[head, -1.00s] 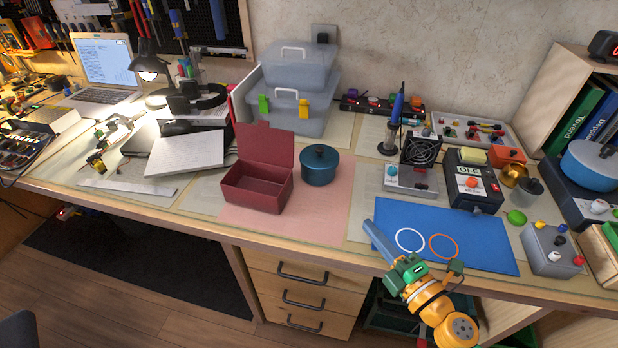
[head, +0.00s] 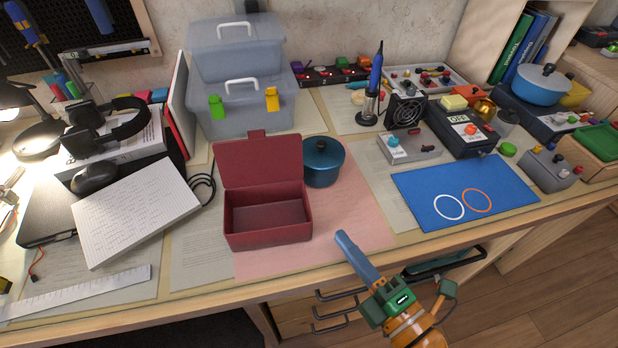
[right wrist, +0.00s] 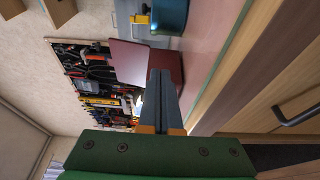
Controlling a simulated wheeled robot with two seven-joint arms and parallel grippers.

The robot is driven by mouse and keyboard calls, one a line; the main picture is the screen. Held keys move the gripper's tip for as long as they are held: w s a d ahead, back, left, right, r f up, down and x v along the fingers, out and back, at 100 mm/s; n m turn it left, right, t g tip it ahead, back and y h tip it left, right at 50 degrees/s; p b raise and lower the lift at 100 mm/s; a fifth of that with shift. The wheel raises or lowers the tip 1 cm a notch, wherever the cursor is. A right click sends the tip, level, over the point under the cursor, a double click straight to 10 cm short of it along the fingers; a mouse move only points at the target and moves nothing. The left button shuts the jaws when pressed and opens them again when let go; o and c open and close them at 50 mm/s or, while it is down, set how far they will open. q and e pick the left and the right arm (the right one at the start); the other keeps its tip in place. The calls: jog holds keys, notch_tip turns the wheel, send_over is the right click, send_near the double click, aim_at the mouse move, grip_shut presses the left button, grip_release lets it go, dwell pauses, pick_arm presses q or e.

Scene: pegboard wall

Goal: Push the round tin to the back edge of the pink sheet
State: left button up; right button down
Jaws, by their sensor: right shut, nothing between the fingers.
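The round tin (head: 322,166) is dark teal with a lid and a small knob. It stands upright toward the back right of the pink sheet (head: 350,222), whose back edge is largely hidden behind the tin and the box. The tin also shows at the top of the right wrist view (right wrist: 171,14). My right gripper (head: 343,238) is shut and empty, near the front of the pink sheet, apart from the tin. Its fingers also show in the right wrist view (right wrist: 160,88). My left gripper is not in view.
An open dark red box (head: 268,222) stands on the sheet, close to the tin's left. Stacked clear bins (head: 240,105) stand behind. A grey device (head: 408,148) and a blue mat (head: 465,190) lie to the right. The sheet's front right is clear.

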aim_at(313, 173)
jog(key=shift+w+a+r, duration=0.1)
jog(key=shift+r, duration=0.05)
jog(key=w+p, duration=0.1)
jog(key=w+a+p, duration=0.1)
jog(key=w+p, duration=0.1)
jog(key=shift+w+a+r, duration=0.2)
jog(key=shift+w+r, duration=0.1)
jog(key=shift+w, duration=0.05)
jog(key=x, duration=0.2)
jog(key=p+x, duration=0.1)
jog(key=x, duration=0.2)
jog(key=shift+w+a+f, duration=0.15)
jog(key=shift+a+f, duration=0.05)
jog(key=shift+a, duration=0.15)
jog(key=w, duration=0.2)
jog(key=shift+w+d+f, duration=0.2)
jog(key=shift+w+d, duration=0.1)
jog(key=shift+d, duration=0.1)
jog(key=shift+w+d, duration=0.15)
jog(key=shift+w, duration=0.35)
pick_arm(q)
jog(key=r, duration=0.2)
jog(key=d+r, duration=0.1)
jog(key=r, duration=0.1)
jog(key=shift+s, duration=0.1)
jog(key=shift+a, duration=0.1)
